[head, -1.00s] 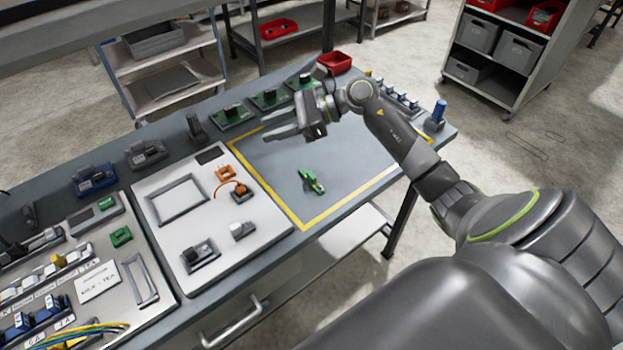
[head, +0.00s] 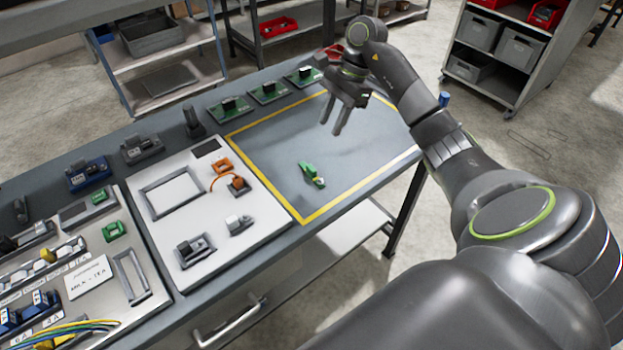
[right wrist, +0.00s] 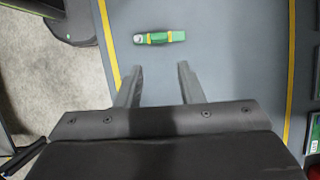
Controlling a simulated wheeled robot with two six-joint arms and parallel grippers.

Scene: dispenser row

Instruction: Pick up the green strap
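The green strap (head: 312,174) lies on the grey table area inside the yellow outline. It is a short green piece with yellow bands and a pale end, and it also shows in the right wrist view (right wrist: 159,37), lying crosswise beyond the fingertips. My right gripper (head: 333,127) is above the table, behind the strap in the head view, with its fingers pointing down. The fingers are apart and empty, and the gripper also shows in the right wrist view (right wrist: 158,80). It does not touch the strap. My left gripper is not in view.
A yellow line (head: 270,185) borders the grey area, which is otherwise clear around the strap. A white panel (head: 210,245) with connectors lies to the left. Several green boards (head: 268,91) stand along the back edge. A blue-topped item (head: 443,99) is partly hidden behind my right arm.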

